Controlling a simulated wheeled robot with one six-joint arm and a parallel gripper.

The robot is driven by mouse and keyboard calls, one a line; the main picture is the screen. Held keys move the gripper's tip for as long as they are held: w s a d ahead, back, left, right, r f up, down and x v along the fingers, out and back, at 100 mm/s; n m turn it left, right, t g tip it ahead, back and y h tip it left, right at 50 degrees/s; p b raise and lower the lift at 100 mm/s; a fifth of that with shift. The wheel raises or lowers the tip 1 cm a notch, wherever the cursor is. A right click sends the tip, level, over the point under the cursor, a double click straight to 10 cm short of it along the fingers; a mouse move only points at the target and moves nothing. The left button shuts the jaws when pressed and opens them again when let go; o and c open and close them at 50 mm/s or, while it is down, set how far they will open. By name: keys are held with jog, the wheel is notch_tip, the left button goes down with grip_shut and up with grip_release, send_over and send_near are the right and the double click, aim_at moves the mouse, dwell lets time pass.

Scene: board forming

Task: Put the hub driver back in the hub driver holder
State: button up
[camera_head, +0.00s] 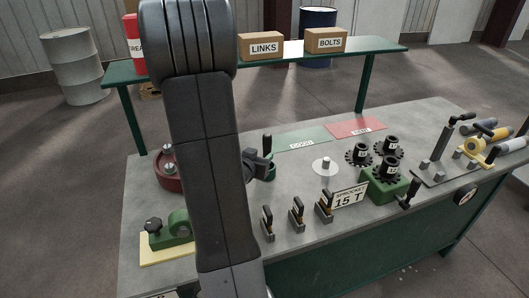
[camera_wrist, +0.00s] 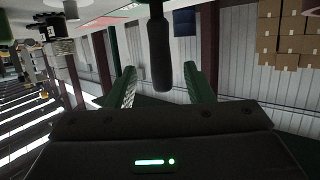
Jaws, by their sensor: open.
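In the wrist view, which is upside down, a black handle (camera_wrist: 160,50), which looks like the hub driver's, runs in from the table side. My gripper (camera_wrist: 158,70) is open, with one green finger on each side of the handle and gaps visible. My arm hides much of this spot. I cannot tell how deep the driver sits.
Several lever clamps (camera_head: 297,214) and a "SPROCKET 15 T" sign (camera_head: 348,197) stand in front. Black sprockets (camera_head: 388,168) sit to the right, some on a green block. A red round fixture (camera_head: 168,172) and a green fixture (camera_head: 178,228) lie left. A shelf (camera_head: 290,52) runs behind.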

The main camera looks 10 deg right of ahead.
aim_at(269, 142)
jog(key=shift+v, duration=1.45)
jog(key=shift+d, duration=0.1)
jog(key=x, duration=1.2)
jog(key=shift+w+f, duration=0.15)
jog(key=shift+f, duration=0.25)
jog(key=shift+r+p, duration=0.55)
jog(key=shift+r, duration=0.85)
